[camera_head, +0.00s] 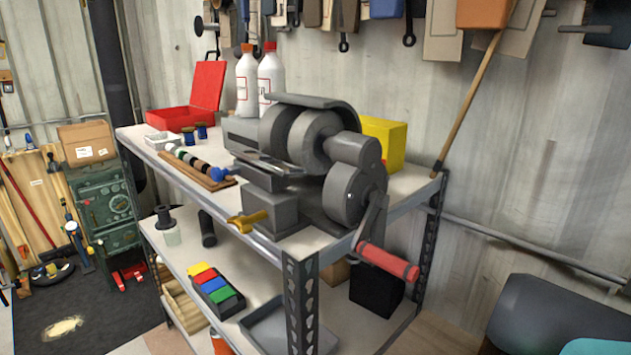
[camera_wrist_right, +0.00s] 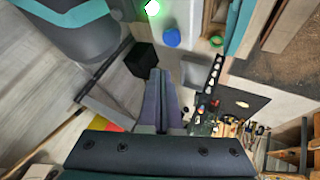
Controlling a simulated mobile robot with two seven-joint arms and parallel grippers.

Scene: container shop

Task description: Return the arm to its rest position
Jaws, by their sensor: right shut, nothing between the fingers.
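My right gripper (camera_wrist_right: 161,82) shows in the right wrist view as two long grey-purple fingers lying side by side, shut with nothing between them. It is apart from the shelf and the things on it. Part of my dark arm with a teal edge shows at the lower right of the head view, in front of the wall and to the right of the workbench (camera_head: 345,238). The right gripper itself is not visible in the head view. My left gripper is in neither view.
A grey machine (camera_head: 300,150) stands on the workbench, its red crank handle (camera_head: 388,262) sticking out past the front edge. A broom (camera_head: 470,95) leans at the right. A black box (camera_head: 377,288) sits on the lower shelf. A black box (camera_wrist_right: 143,58) also shows near the fingers.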

